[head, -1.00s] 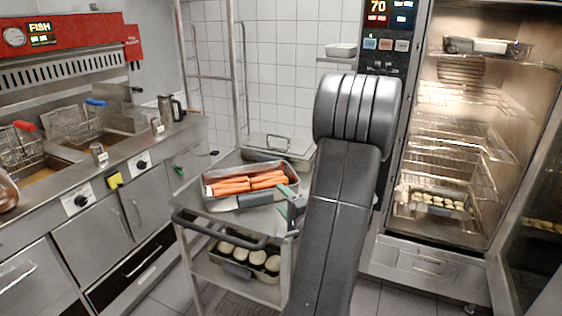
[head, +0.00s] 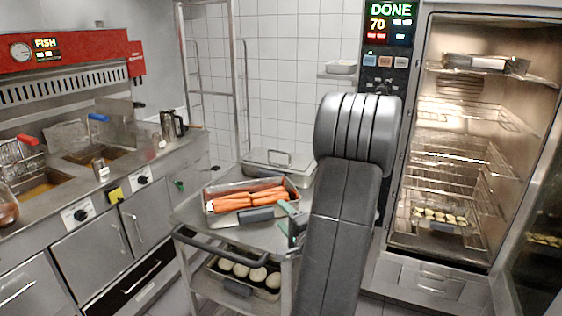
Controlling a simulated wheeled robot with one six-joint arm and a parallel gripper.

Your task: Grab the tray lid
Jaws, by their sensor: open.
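The tray lid (head: 278,158) is a flat metal cover with a raised loop handle. It sits on a tray at the back of the cart's top shelf, behind a tray of carrots (head: 246,203). My gripper (head: 290,222) is open, with greenish fingers showing at the right edge of the carrot tray. It is in front of the lid and apart from it. My arm hides part of the gripper and the right side of the cart.
The cart (head: 188,212) has a dark push handle (head: 222,242) in front and a tray of round pale items (head: 262,275) on its lower shelf. An open lit oven (head: 470,130) with wire racks stands right. Fryers (head: 95,150) line the left.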

